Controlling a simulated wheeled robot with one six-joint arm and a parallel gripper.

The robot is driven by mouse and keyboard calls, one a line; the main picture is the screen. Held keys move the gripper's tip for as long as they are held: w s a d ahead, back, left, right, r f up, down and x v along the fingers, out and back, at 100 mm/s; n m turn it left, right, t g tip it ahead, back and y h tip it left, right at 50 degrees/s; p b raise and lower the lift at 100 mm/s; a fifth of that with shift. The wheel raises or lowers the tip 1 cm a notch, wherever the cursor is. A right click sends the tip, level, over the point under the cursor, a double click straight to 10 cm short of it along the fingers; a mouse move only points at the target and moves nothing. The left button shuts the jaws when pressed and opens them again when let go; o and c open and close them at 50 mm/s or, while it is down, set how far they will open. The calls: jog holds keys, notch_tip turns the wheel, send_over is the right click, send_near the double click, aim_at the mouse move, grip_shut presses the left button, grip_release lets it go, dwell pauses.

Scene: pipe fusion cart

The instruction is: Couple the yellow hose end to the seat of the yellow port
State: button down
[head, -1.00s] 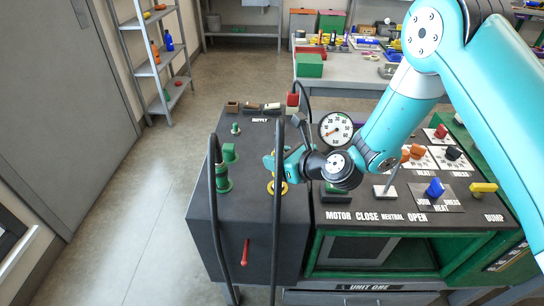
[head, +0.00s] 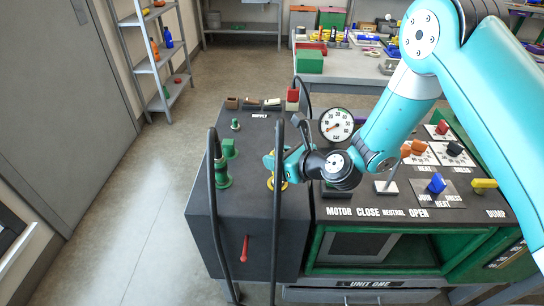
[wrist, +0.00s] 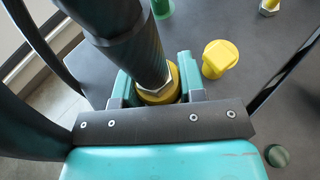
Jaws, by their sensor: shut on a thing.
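My gripper (wrist: 155,90) is shut on the yellow hose end (wrist: 157,96), a yellow collar with a metal nut below a thick black hose (wrist: 128,42). In the head view, my gripper (head: 274,164) is over the dark cart top, with the yellow collar (head: 271,184) low beside it. The seat under the collar is hidden, so I cannot tell whether they touch or are coupled. A yellow block-shaped fitting (wrist: 219,58) stands just right of the fingers in the wrist view, apart from them.
A green hose fitting (head: 222,176) with its own hose stands left of my gripper, beside a green block (head: 229,148). A gauge (head: 336,125) and the control panel (head: 350,196) are close on the right. A red lever (head: 245,248) is on the cart's front.

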jog(key=shift+f+b, duration=0.85)
jog(key=shift+f, duration=0.55)
jog(key=c, duration=0.6)
grip_release()
